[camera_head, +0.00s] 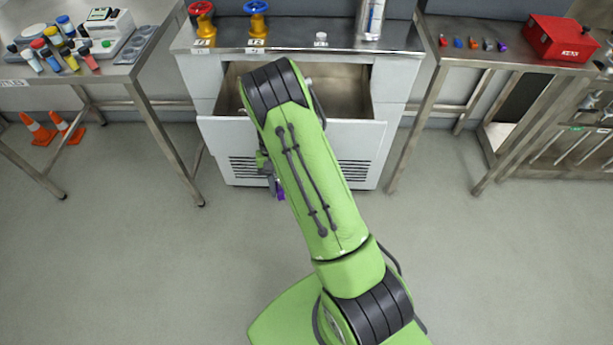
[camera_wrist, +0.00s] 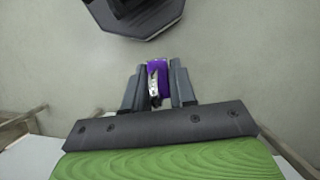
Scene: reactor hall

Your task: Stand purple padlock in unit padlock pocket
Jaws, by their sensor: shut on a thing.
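The purple padlock (camera_wrist: 158,68) is between the two grey fingers of my gripper (camera_wrist: 156,88) in the wrist view, with a silvery metal part showing. My gripper is shut on it. In the head view my gripper (camera_head: 270,178) hangs in front of the open drawer's front, partly hidden by my arm, and a bit of the purple padlock (camera_head: 280,195) shows below it. The padlock is in the air, clear of any surface. I cannot make out a padlock pocket on the grey unit (camera_head: 375,85).
The unit's drawer (camera_head: 340,135) is pulled open, with my arm over it. Red (camera_head: 201,12) and blue (camera_head: 256,12) valve wheels stand on its top. The right table (camera_head: 455,25) holds several small coloured items and a red key box (camera_head: 560,40). The floor in front is clear.

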